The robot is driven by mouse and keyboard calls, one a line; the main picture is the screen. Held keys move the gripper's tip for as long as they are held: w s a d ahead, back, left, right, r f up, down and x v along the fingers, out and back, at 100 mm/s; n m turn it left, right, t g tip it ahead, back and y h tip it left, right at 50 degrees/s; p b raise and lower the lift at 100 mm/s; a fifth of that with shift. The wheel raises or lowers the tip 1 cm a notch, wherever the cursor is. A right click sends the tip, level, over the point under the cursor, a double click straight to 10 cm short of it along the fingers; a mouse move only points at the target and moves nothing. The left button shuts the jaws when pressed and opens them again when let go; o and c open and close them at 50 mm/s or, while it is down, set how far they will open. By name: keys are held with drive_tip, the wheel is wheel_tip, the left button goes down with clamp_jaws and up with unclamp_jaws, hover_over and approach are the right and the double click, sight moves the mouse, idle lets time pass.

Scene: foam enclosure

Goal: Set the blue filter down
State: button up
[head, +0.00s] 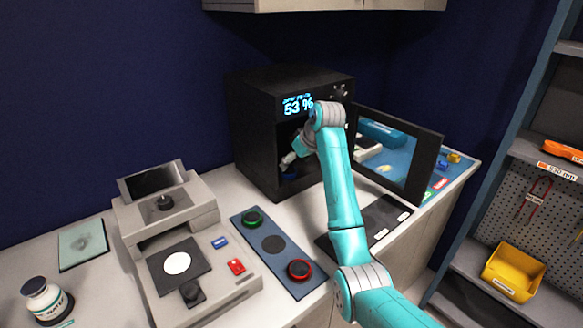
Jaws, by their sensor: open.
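What looks like the blue filter (289,176) is a small dark blue piece inside the black cabinet (252,135), low in its opening. My gripper (288,164) reaches into that opening and is open just above the blue piece. It is too small to tell whether they touch. My arm hides part of the opening. A blue-grey holder plate (257,273) lies on the counter with a green-ringed filter (253,217) at its back, a red-ringed filter (299,269) at its front and a bare dark round spot between them.
The cabinet's door (424,165) stands open to the right, close to my arm. A grey instrument (208,213) stands left of the plate. A white jar (43,298) is at the front left. A yellow bin (512,272) sits on the right shelf.

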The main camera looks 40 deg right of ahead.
drive_tip(key=v, duration=0.7)
drive_tip(key=shift+r, duration=0.15)
drive_tip(key=shift+s, duration=0.1)
